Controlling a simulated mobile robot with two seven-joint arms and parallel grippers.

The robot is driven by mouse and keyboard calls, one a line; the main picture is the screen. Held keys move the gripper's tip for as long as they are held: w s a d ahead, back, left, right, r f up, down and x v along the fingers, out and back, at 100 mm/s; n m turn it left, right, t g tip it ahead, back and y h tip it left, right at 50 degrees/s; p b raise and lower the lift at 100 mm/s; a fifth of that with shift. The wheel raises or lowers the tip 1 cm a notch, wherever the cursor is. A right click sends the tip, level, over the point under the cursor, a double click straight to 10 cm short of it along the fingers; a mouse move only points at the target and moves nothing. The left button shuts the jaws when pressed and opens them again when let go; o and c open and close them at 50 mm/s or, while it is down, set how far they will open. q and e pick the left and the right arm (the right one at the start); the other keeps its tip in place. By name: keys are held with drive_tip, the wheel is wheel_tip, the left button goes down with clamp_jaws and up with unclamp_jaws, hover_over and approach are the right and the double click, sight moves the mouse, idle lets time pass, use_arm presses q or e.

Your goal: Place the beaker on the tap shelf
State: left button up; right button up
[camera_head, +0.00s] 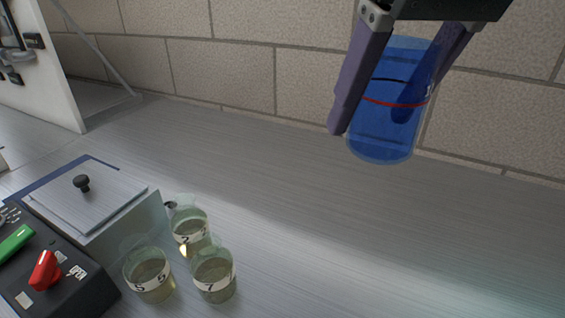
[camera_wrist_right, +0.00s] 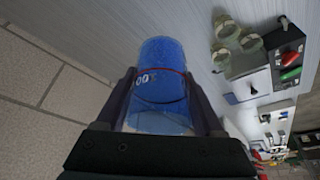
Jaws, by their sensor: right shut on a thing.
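The beaker (camera_head: 385,125) is a clear blue cylinder with a red line around it. My right gripper (camera_head: 385,115) is shut on the beaker, with one purple-grey finger on each side. The beaker hangs tilted above the metal worktop, in front of the block wall, apart from the surface. In the right wrist view the beaker (camera_wrist_right: 161,75) sits between the two fingers, with white markings on its side. The tap shelf cannot be made out for certain in either view. My left gripper is not in view.
Several small numbered glass jars (camera_head: 214,275) with yellowish liquid stand by a lidded metal bath (camera_head: 88,195). A black control box (camera_head: 50,270) has a red knob and green switch. A white panel (camera_head: 45,65) stands far left. The worktop (camera_head: 330,220) below the beaker is clear.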

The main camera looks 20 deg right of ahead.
sight(335, 267)
wheel_tip(335, 267, down, 2)
drive_tip(key=shift+f+b, duration=0.1)
drive_tip(key=shift+b, duration=0.35)
wheel_tip(335, 267, down, 19)
drive_tip(key=b, duration=0.6)
drive_tip(key=shift+b, duration=0.35)
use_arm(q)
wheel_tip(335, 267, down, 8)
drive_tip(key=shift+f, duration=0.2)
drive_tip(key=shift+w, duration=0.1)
use_arm(e)
drive_tip(key=o, duration=1.4)
drive_tip(key=shift+f, duration=0.1)
